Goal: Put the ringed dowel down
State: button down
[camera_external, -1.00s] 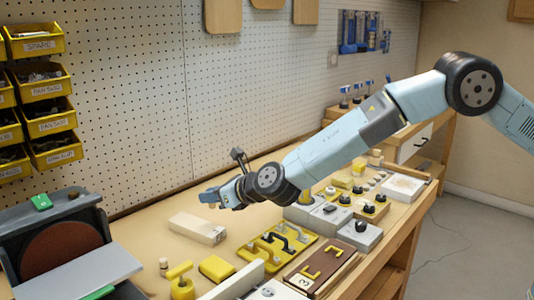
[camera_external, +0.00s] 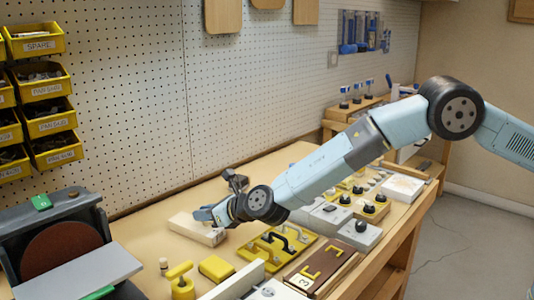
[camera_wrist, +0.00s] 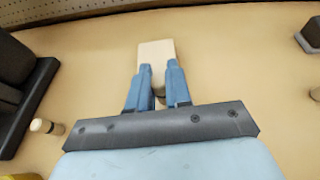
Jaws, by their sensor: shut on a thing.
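My gripper (camera_external: 204,214) is low over the bench, at the pale wooden block (camera_external: 196,229). In the wrist view its two blue fingers (camera_wrist: 159,66) are shut on the ringed dowel (camera_wrist: 158,91), which is mostly hidden between them; a little pale wood and a dark band show there. The block (camera_wrist: 156,48) also shows just beyond the fingertips. I cannot tell whether the dowel touches the block or the bench. In the external view the held dowel cannot be made out.
Another small dowel (camera_wrist: 45,126) stands left of my gripper, beside the dark sander (camera_external: 62,240). Yellow handled fixtures (camera_external: 278,246) and grey blocks lie to the right. A dowel-like piece (camera_wrist: 316,94) is at the wrist view's right edge. Bare bench (camera_external: 150,235) lies left of the block.

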jog(key=c, duration=1)
grip_release()
jog(key=shift+c, duration=0.2)
jog(key=v, duration=1.2)
